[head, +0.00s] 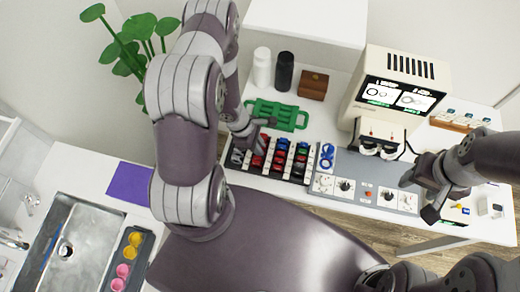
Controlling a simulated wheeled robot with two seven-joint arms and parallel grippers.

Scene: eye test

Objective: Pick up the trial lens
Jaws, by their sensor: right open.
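A case of trial lenses (279,158) lies on the counter at the middle, with red, blue, green and dark lenses in rows between white strips. Which lens is the one in the task cannot be told. My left gripper (262,146) is over the left part of the case, its fingers close to the lenses and hiding some of them. Whether it is open or shut, or touching a lens, is too small to tell. My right gripper (418,198) is open at the right end of the grey control panel, away from the case.
A green tray (278,114) lies behind the case. A white bottle (262,67), a black bottle (284,71) and a brown box (313,85) stand farther back. A grey control panel (358,180) and a beige machine (400,75) stand right. A sink (75,245) is at left.

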